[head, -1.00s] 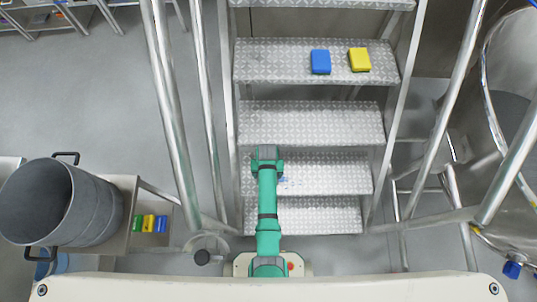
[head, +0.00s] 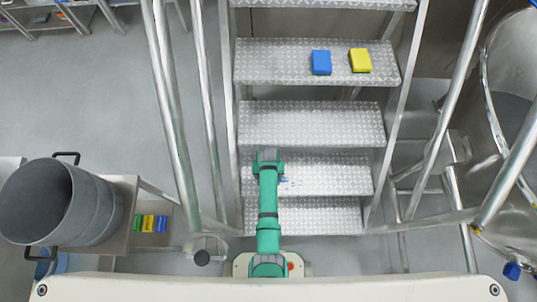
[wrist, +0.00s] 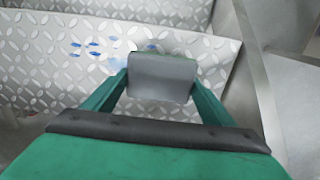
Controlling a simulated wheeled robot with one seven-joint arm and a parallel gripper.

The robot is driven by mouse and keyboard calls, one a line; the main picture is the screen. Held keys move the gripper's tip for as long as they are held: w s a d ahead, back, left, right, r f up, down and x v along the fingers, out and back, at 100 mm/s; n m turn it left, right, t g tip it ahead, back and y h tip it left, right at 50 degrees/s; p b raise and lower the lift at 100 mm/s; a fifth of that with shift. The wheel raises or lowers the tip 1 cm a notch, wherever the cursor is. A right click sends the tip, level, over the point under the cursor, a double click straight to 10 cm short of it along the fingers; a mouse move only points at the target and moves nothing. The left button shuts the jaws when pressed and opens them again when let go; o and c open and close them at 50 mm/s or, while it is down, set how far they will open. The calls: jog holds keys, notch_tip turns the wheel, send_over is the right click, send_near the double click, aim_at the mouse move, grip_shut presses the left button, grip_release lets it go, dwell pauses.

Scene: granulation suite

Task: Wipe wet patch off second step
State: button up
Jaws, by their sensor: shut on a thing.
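The wet patch shows as several small blue spots on the second step from the bottom (head: 335,176), just right of my arm. In the wrist view the blue spots (wrist: 92,46) lie on the patterned metal tread, left of my gripper. My gripper (wrist: 162,92) is shut on a grey pad (wrist: 160,78) with a thin greenish far edge. The pad is over the same tread, right of the spots; I cannot tell whether it touches the metal. In the head view my arm hides the gripper and pad.
A blue sponge (head: 321,63) and a yellow sponge (head: 360,60) lie on a higher step. Handrails (head: 175,130) flank the stairs. A steel vessel (head: 510,110) stands right.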

aim_at(302, 179)
jog(key=shift+f, duration=0.95)
dwell(0.3)
jog(key=shift+d+r, duration=0.15)
jog(key=shift+d, duration=1.5)
jog(key=shift+d+f, duration=0.2)
jog(key=shift+d, duration=1.95)
jog(key=shift+s+d+f, duration=0.1)
jog(key=shift+d, duration=0.9)
jog(key=shift+s+d+f, duration=0.1)
jog(key=shift+d, duration=0.85)
jog(key=shift+w+d+r, duration=0.1)
jog(key=shift+d, duration=1.05)
jog(key=shift+w+d+r, duration=0.1)
jog(key=shift+d, duration=1.05)
jog(key=shift+a, duration=0.15)
